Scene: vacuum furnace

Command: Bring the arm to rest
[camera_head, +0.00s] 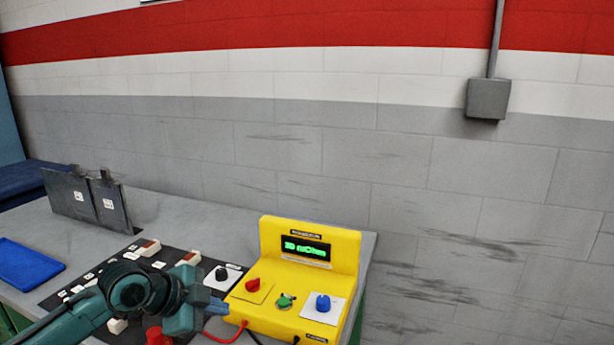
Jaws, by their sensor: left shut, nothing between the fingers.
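My left arm comes in from the lower left, teal with a black joint. Its gripper (216,308) is shut and empty, just left of the yellow control box (309,242). The gripper appears over the right part of the black panel (62,296) and hides some of it. I cannot tell its height above the table. My right gripper is not in view.
The yellow box has a lit green display (305,249) and red, green and blue knobs. A red cable (228,337) runs by its base. A blue tray (27,264) and dark upright plates (70,197) stand on the grey table (200,215). A wall is behind.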

